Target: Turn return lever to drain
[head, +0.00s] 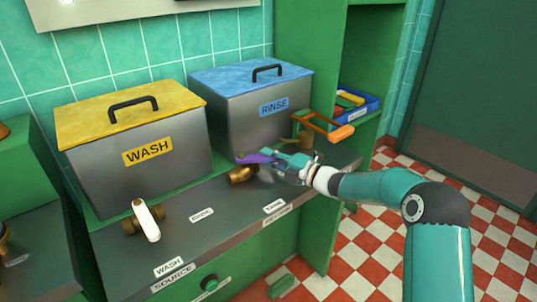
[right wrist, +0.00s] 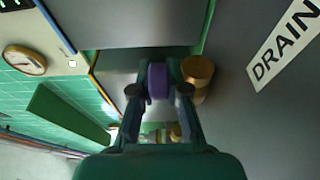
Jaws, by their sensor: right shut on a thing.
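My right gripper (head: 277,158) is shut on a purple lever (head: 252,158) at the right part of the grey counter panel, in front of the RINSE tank. The lever sits at a brass valve body (head: 240,175). In the right wrist view the purple lever (right wrist: 158,80) lies between the two fingers, with a brass cylinder (right wrist: 197,75) beside it. A DRAIN label (right wrist: 285,45) is on the grey panel at the right of that view. The gripper hides part of the lever in the head view. My left gripper is not in view.
A white-handled lever (head: 148,221) on a brass valve stands on the panel at left. The WASH tank (head: 125,165) and RINSE tank (head: 235,112) stand behind. A blue tray (head: 368,104) sits on the shelf.

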